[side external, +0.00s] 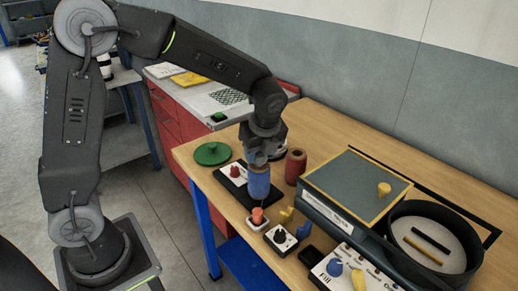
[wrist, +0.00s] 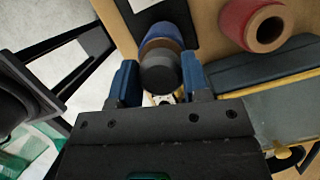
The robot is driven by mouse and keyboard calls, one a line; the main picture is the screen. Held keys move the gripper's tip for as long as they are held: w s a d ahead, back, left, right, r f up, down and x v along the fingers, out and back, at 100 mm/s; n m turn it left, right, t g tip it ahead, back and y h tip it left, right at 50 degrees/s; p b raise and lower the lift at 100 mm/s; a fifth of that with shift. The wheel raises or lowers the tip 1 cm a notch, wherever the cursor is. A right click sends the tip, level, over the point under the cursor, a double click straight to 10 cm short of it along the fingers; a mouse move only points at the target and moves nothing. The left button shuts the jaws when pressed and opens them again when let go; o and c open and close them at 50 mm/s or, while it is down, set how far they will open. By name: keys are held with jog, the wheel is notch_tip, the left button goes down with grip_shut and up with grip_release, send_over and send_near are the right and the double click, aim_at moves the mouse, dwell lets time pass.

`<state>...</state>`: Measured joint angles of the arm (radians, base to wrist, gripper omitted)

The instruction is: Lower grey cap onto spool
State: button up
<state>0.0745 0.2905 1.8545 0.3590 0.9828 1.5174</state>
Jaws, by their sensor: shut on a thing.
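My gripper (side external: 258,160) points down over the bench, right above the blue spool (side external: 259,184). In the wrist view, the grey cap (wrist: 160,75) sits between the two blue fingers of my gripper (wrist: 159,84), and the gripper is shut on it. The blue spool (wrist: 158,38) shows just beyond the cap, partly hidden by it. The cap overlaps the spool's end in this view; I cannot tell whether they touch. In the side view the cap is not clearly made out beneath the gripper.
A red spool (side external: 295,166) stands close to the right. A green lid (side external: 212,153) lies to the left. Orange, black and yellow small parts sit in front. A grey-topped box (side external: 350,183) and a round black tray (side external: 477,256) fill the right side.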

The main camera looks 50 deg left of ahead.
jog(key=shift+f, duration=0.3)
jog(key=o, duration=1)
jog(key=shift+r, duration=0.1)
jog(key=v, duration=1.3)
jog(key=shift+d+r, duration=0.1)
jog(key=shift+r, duration=0.2)
jog(key=shift+s, duration=0.1)
